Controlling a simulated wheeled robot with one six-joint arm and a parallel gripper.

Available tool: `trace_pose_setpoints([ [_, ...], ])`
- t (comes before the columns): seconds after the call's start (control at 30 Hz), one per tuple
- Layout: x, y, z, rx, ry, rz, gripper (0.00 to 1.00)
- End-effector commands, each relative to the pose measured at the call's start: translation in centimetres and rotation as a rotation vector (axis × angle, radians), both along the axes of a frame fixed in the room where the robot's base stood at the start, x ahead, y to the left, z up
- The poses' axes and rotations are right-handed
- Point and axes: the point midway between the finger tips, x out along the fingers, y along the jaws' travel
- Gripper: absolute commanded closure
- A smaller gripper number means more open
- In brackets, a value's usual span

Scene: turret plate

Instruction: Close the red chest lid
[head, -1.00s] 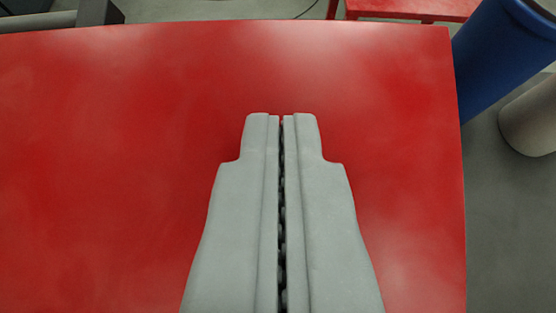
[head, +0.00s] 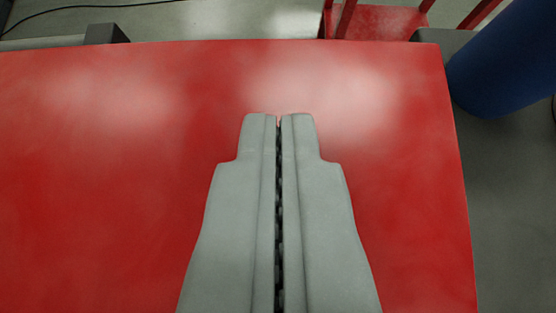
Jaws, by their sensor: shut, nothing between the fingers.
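The red lid (head: 100,180) is a broad, smooth panel that fills most of the head view. Its far edge runs across near the top and its right edge runs down the right side. My gripper (head: 279,116) is shut and empty, its grey fingers pressed together. It is in front of the red panel, with its fingertips toward the far edge. I cannot tell whether the fingertips touch the panel. The chest body below the panel and any hinge are hidden.
A blue cylinder (head: 505,60) stands beyond the right edge. A red frame like a chair or stool (head: 385,22) is behind the far edge. A dark grey bar (head: 104,34) is at the upper left. Grey floor (head: 510,210) shows free at the right.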

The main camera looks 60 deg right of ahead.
Motion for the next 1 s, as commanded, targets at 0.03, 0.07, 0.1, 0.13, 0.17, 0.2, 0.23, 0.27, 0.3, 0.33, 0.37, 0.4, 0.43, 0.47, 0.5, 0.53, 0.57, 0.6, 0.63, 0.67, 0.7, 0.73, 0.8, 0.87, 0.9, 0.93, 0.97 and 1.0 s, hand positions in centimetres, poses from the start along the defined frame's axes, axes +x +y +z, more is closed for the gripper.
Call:
trace_pose_setpoints([
  [0.03, 0.0, -0.1, -0.2, 0.005, 0.006, -0.001, 1.0],
  [0.07, 0.0, -0.1, -0.3, 0.007, 0.008, -0.002, 1.0],
  [0.1, 0.0, -0.1, -0.3, 0.008, 0.009, -0.002, 1.0],
  [0.13, 0.0, -0.1, -0.4, 0.01, 0.01, -0.002, 1.0],
  [0.17, 0.1, -0.1, -0.4, 0.011, 0.011, -0.002, 1.0],
  [0.2, 0.1, -0.1, -0.5, 0.012, 0.013, -0.002, 1.0],
  [0.23, 0.1, -0.1, -0.5, 0.013, 0.013, -0.002, 1.0],
  [0.27, 0.1, -0.1, -0.5, 0.012, 0.014, -0.003, 1.0],
  [0.3, 0.1, -0.1, -0.6, 0.013, 0.015, -0.003, 1.0],
  [0.33, 0.1, -0.1, -0.6, 0.014, 0.016, -0.002, 1.0],
  [0.37, 0.1, -0.1, -0.6, 0.014, 0.016, -0.002, 1.0],
  [0.4, 0.1, -0.1, -0.6, 0.014, 0.017, -0.003, 1.0],
  [0.43, 0.2, -0.1, -0.7, 0.014, 0.017, -0.003, 1.0],
  [0.47, 0.2, -0.1, -0.7, 0.015, 0.017, -0.003, 1.0],
  [0.5, 0.2, -0.1, -0.7, 0.015, 0.019, -0.003, 1.0],
  [0.53, 0.2, -0.1, -0.7, 0.015, 0.019, -0.003, 1.0],
  [0.57, 0.2, -0.1, -0.8, 0.015, 0.019, -0.003, 1.0],
  [0.6, 0.2, -0.1, -0.8, 0.016, 0.02, -0.003, 1.0],
  [0.63, 0.2, -0.1, -0.8, 0.016, 0.02, -0.003, 1.0],
  [0.67, 0.3, -0.1, -0.8, 0.015, 0.02, -0.002, 1.0],
  [0.7, 0.3, -0.1, -0.8, 0.015, 0.02, -0.002, 1.0],
  [0.73, 0.3, -0.1, -0.8, 0.016, 0.021, -0.002, 1.0],
  [0.8, 0.3, 0.0, -0.8, 0.016, 0.021, -0.002, 1.0],
  [0.87, 0.2, 0.2, -0.6, 0.016, 0.021, -0.001, 1.0],
  [0.9, 0.0, 0.5, -0.3, 0.015, 0.02, 0.0, 1.0],
  [0.93, -0.1, 0.7, -0.1, 0.015, 0.019, 0.001, 1.0],
  [0.97, -0.3, 1.0, 0.2, 0.015, 0.018, 0.001, 1.0],
  [1.0, -0.6, 1.4, 0.6, 0.014, 0.016, 0.002, 1.0],
])
